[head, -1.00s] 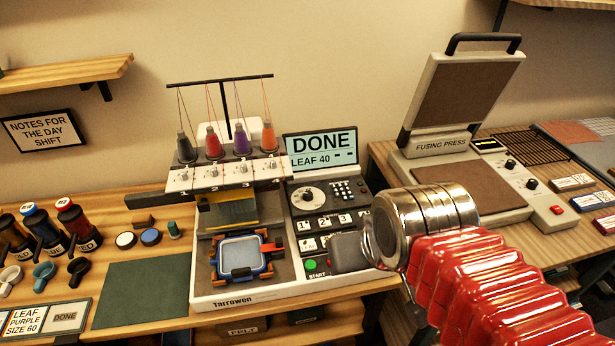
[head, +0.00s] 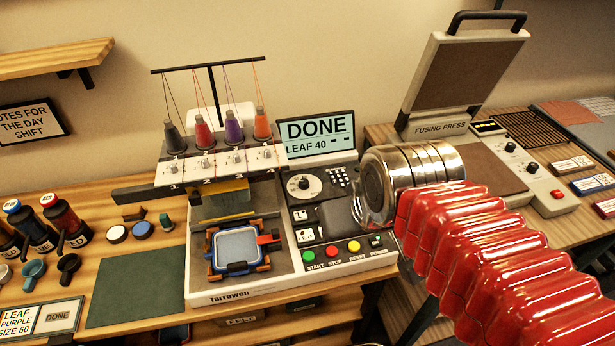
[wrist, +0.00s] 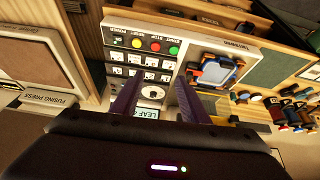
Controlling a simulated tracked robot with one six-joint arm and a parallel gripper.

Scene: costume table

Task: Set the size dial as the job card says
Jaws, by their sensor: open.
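The machine's screen (head: 317,134) reads DONE, LEAF 40. The job card (head: 18,322) at the lower left reads LEAF, PURPLE, SIZE 60. My gripper (wrist: 158,80) is open in the wrist view, its two purple fingers apart on either side of the dial, with nothing visible between them. I cannot tell how far above the dial they are. In the head view, my chrome wrist covers the panel's right side.
START, STOP, RESET and POWER buttons (head: 331,252) line the panel's front. A blue hoop (head: 238,251) sits in the machine under the thread spools. The fusing press (head: 440,128) stands open at the right. A green mat (head: 137,289) lies bare at left.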

